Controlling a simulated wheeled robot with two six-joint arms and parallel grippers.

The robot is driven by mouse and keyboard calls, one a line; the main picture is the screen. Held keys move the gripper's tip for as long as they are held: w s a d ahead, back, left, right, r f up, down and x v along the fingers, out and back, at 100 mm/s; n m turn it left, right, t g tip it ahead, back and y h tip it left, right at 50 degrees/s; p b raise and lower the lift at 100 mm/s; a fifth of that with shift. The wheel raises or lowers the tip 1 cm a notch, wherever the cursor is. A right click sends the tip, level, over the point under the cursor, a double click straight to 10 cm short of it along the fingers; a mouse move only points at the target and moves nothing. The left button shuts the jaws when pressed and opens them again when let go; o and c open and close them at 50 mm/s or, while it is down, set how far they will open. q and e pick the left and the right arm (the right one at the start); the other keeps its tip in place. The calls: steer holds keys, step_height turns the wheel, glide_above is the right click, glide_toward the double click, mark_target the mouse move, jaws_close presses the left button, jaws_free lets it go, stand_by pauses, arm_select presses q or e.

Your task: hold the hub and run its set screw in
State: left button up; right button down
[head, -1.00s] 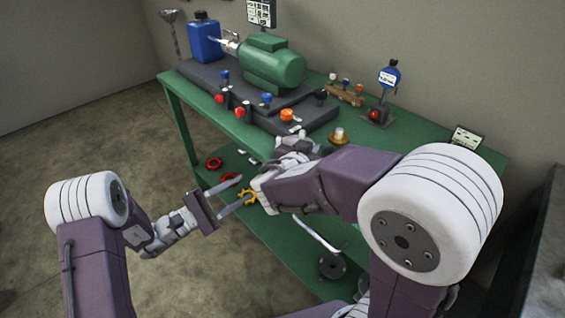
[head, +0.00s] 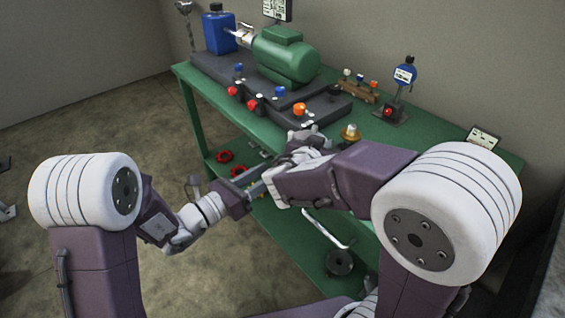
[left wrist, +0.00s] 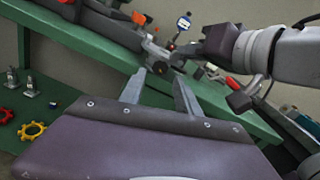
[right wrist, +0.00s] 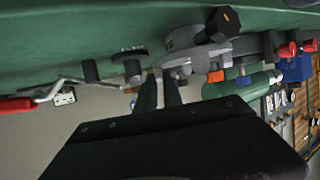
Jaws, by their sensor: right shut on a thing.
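My right gripper (right wrist: 160,80) is shut on a grey metal piece, which looks like the hub (right wrist: 186,52), in the right wrist view. The fingers meet its near side, and a black knob with an orange mark stands beside it. In the head view my right gripper (head: 305,145) is near the table's front edge, partly hidden by its own wrist. My left gripper (head: 258,180) is open and empty, pointing toward the right one. In the left wrist view its fingers (left wrist: 158,85) are apart, with the grey piece (left wrist: 157,58) beyond their tips. I cannot make out the set screw.
The green table (head: 420,130) carries a green motor (head: 285,58), a blue container (head: 218,32) and a dial gauge (head: 404,75). Red rings (head: 225,157) and a black disc (head: 338,262) are on the lower shelf. A silver bent rod (head: 325,230) shows below my right arm.

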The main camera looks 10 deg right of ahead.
arm_select(q)
steer(key=x, duration=0.6)
steer(key=shift+w, duration=0.15)
jaws_close()
steer(key=m, duration=0.4)
steer(key=shift+m, duration=0.4)
jaws_free()
steer(key=v, duration=1.2)
